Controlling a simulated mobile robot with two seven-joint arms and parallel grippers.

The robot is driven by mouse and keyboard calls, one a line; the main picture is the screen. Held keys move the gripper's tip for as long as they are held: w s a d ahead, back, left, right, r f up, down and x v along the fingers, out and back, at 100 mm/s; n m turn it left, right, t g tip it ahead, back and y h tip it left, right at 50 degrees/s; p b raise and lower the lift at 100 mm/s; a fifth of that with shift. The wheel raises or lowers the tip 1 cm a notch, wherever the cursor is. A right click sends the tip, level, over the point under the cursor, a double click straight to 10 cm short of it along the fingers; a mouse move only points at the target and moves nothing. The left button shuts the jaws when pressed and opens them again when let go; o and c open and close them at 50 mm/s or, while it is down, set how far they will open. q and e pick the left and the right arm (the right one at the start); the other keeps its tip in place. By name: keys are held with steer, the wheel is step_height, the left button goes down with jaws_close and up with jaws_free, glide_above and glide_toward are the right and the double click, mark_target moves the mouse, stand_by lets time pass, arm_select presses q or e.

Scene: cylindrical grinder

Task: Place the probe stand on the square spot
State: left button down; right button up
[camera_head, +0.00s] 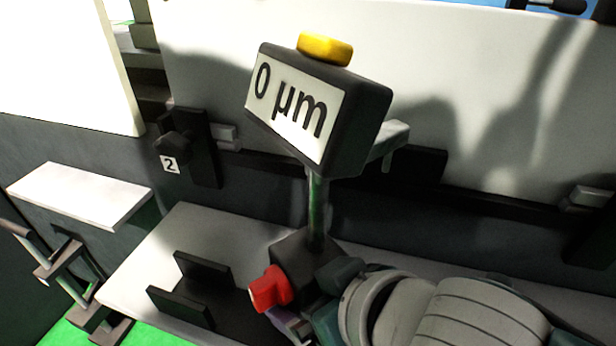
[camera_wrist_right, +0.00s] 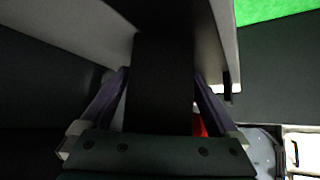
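The probe stand (camera_head: 317,205) has a dark display box reading "0 µm", a yellow button on top, a thin post, a dark block base and a red knob. It looks tilted in the head view. My right gripper (camera_head: 290,322) is shut on its base, and part of the base is hidden behind the gripper. In the right wrist view the purple fingers of my gripper (camera_wrist_right: 162,85) lie on both sides of the dark base (camera_wrist_right: 162,70). Whether the base touches the shelf is unclear. A dark patch beside the base may be the square spot.
The pale shelf (camera_head: 137,282) carries two low dark brackets (camera_head: 180,306) left of the stand. A dark rail with a knob labelled 2 (camera_head: 175,147) runs behind. A white block (camera_head: 80,194) and a grey mechanism (camera_head: 65,265) are at the left.

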jaws_close()
stand_by(0.6)
steer(key=shift+r, duration=0.2)
